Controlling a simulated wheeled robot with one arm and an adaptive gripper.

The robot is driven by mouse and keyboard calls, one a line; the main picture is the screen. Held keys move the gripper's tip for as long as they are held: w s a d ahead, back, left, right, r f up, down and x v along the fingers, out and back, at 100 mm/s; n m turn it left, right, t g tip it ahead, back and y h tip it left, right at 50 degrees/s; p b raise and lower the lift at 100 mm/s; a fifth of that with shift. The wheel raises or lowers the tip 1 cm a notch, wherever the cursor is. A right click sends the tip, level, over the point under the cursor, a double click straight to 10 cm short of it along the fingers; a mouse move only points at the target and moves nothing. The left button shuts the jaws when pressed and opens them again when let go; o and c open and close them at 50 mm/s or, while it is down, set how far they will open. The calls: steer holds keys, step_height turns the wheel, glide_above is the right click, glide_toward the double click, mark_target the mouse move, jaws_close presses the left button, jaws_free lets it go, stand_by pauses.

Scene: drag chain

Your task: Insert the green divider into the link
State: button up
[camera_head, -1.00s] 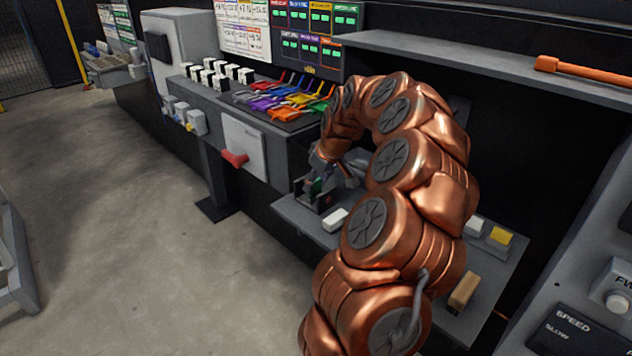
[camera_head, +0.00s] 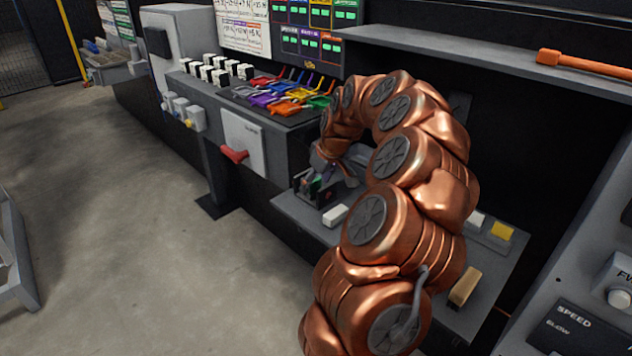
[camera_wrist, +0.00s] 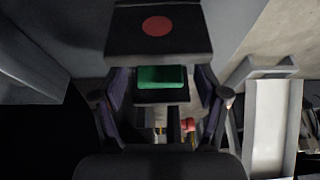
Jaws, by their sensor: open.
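In the wrist view a green piece (camera_wrist: 162,78), which looks like the divider, lies between my gripper's spread fingers (camera_wrist: 162,98). The fingers stand apart on its two sides with gaps visible, and the gripper is open. A dark block, likely the link or its holder (camera_wrist: 158,46), with a red round spot, sits just beyond the green piece. How deep the green piece sits in the link cannot be told. In the head view my gripper (camera_head: 327,172) is down at the small dark fixture (camera_head: 311,191) on the grey shelf, and my arm hides part of it.
A white block (camera_head: 335,215) lies on the lower grey shelf (camera_head: 292,212) close to the fixture. Coloured pieces (camera_head: 290,97) and several white-and-black blocks (camera_head: 215,72) stand on the upper bench. A yellow block (camera_head: 502,231) and a tan block (camera_head: 464,289) are at right.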

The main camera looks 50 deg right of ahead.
steer(key=v, duration=1.2)
stand_by(0.8)
